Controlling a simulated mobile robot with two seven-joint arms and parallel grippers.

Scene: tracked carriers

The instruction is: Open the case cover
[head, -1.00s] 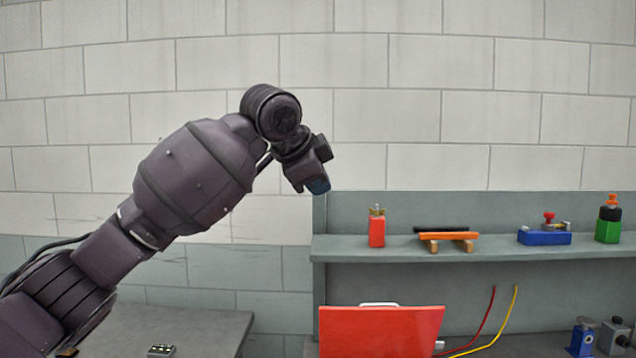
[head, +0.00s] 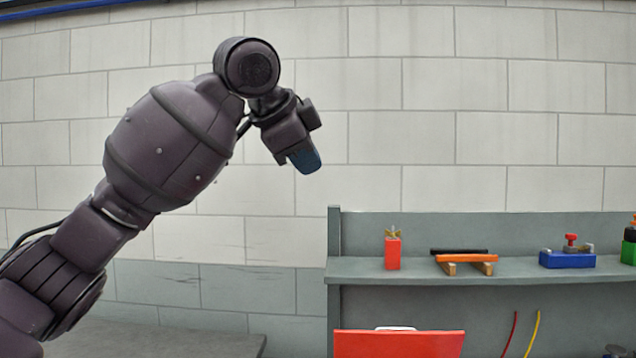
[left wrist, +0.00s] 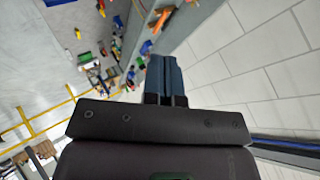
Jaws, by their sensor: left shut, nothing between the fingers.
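The red case cover (head: 400,344) stands up at the bottom edge of the head view, in front of the grey shelf unit. A light handle shows at its top edge. The rest of the case is below the picture. My left gripper (head: 306,161) is raised in front of the wall, above and left of the cover and well apart from it. Its blue fingers are together with nothing between them, as they also show in the left wrist view (left wrist: 165,75). My right gripper is not in view.
A grey shelf (head: 350,269) carries a red bottle (head: 392,252), orange and black bars (head: 466,260), a blue block with a red knob (head: 567,259) and a green bottle (head: 629,252). Red and yellow cables (head: 533,331) hang below. A grey tabletop (head: 170,340) at lower left looks clear.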

